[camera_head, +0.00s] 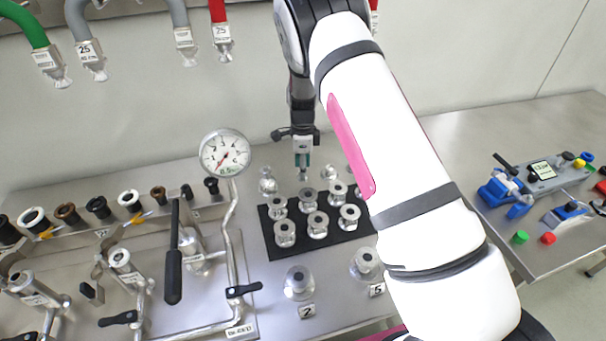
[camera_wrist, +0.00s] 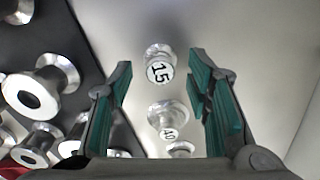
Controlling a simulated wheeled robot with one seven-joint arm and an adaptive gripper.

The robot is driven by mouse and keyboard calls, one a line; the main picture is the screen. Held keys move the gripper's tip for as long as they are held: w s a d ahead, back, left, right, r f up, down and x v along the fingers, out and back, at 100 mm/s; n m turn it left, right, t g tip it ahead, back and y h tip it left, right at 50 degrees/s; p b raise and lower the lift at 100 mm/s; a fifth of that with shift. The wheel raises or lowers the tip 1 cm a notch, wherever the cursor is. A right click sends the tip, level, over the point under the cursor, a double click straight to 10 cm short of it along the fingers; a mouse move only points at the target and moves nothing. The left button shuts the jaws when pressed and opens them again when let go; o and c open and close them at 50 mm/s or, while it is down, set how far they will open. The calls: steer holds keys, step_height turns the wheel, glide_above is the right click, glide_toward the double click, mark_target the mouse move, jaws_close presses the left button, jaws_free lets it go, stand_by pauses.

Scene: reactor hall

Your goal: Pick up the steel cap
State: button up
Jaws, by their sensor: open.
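A steel cap (camera_wrist: 158,50) with a round label reading 15 shows between my fingertips in the wrist view, standing on the steel table beside the black mat. A second steel cap (camera_wrist: 168,112), its label seeming to read 40, lies below it in the picture, and part of another (camera_wrist: 181,147) shows under that. I cannot tell which cap the task means. My gripper (camera_head: 303,174) is open and empty, pointing down near the mat's far edge; its teal-lined fingers (camera_wrist: 161,62) also show in the wrist view. No contact with a cap is visible.
The black mat (camera_head: 276,249) carries several flanged steel pieces with holes. Two flanged pieces (camera_head: 299,283) (camera_head: 366,263) with number tags stand in front. A pressure gauge (camera_head: 225,153) on a pipe rises at left. Hoses (camera_head: 88,52) hang above. A side table (camera_head: 546,258) stands right.

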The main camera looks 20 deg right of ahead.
steer(key=shift+f, duration=0.25)
jaws_close()
steer(key=shift+r, duration=0.1)
